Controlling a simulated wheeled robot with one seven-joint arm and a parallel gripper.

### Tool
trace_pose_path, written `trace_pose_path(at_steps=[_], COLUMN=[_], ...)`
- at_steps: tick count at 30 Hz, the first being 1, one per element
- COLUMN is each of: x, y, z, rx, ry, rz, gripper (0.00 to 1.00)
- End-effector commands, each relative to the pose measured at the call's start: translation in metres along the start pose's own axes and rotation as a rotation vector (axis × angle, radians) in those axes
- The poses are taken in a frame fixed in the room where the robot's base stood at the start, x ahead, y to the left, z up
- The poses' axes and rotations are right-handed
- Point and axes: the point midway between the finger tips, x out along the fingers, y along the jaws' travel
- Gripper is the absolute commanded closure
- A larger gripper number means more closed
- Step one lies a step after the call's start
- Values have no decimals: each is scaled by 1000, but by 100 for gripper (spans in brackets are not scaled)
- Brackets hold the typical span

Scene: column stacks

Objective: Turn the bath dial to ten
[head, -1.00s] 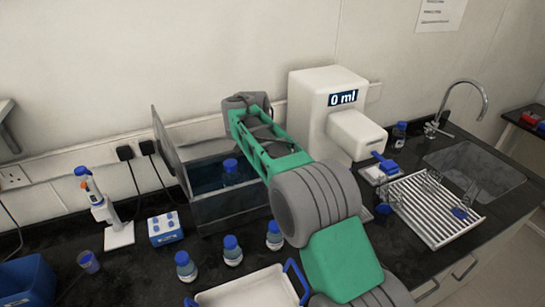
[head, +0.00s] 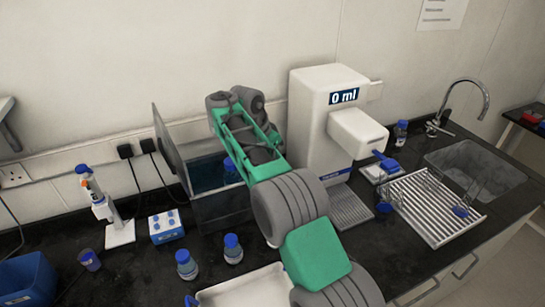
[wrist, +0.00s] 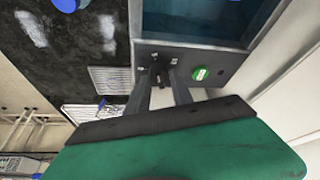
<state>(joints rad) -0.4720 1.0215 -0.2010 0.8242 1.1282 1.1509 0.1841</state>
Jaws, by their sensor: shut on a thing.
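The water bath (head: 220,212) is a grey box of blue water with its lid (head: 170,150) standing open. In the wrist view, its grey end panel (wrist: 225,62) carries a small dark dial (wrist: 158,70) with tiny white marks around it, too small to read surely, and a round green button (wrist: 200,73). My gripper (wrist: 163,82) has its two dark fingers at the dial, one on each side, shut on it. The fingers partly cover the dial, so its exact setting cannot be told. In the head view, my arm hides the dial and the gripper's fingertips.
The white dispenser (head: 318,115) reading "0 ml" stands close to the right of my arm. Blue-capped bottles (head: 187,265) and a white tray (head: 240,290) lie in front of the bath. A drying rack (head: 430,205) and sink (head: 475,165) are at right.

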Motion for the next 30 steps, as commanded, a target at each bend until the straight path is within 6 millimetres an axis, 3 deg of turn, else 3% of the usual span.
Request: trace_pose_path(at_steps=[2, 3, 10, 22, 30], x=[-1, -1, 0, 0, -1], y=[0, 0, 0, 0, 1], z=[0, 0, 1, -1, -4], rx=[0, 0, -1, -18, -124], ry=[0, 0, -1, 1, 4], rz=[-1, -1, 0, -3, -44], gripper=[100, 72, 53, 52, 52])
